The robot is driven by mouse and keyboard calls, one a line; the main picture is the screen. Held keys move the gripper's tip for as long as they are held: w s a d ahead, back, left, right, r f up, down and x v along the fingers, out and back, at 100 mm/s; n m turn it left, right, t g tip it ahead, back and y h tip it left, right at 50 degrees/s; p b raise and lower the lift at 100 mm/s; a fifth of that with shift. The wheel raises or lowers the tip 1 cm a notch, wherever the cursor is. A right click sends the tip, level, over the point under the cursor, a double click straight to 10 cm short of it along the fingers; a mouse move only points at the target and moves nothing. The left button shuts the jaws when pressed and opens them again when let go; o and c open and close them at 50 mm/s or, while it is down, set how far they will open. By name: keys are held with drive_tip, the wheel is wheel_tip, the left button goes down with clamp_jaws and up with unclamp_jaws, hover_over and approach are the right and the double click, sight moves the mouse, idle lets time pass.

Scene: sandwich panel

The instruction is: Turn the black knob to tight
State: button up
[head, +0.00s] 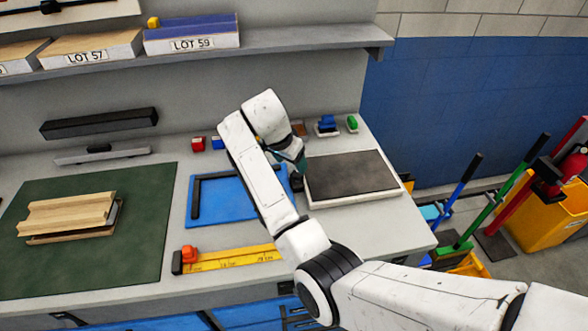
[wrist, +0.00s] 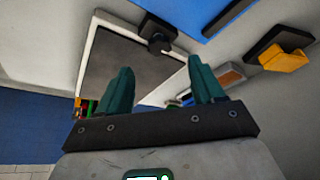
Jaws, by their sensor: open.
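The black knob (wrist: 158,42) shows in the wrist view on a black piece at the edge of the dark grey panel with a white frame (wrist: 97,28). It is beyond my fingertips, and nothing touches it. My gripper (wrist: 162,78) has two teal fingers spread apart with nothing between them. In the head view my gripper (head: 290,160) is over the panel's left edge, mostly hidden behind my white arm. There, a small dark part at the panel's left edge shows beside my arm; the knob's setting cannot be read.
A blue tray with a black bar (head: 208,212) lies left of the panel (head: 405,200). A yellow ruler (head: 235,258) lies in front. Wood pieces (head: 68,215) lie on a green mat (head: 150,245). Small coloured blocks (head: 327,125) stand at the back. A shelf (head: 300,38) overhangs behind.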

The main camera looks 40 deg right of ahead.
drive_tip(key=shift+v, duration=1.9)
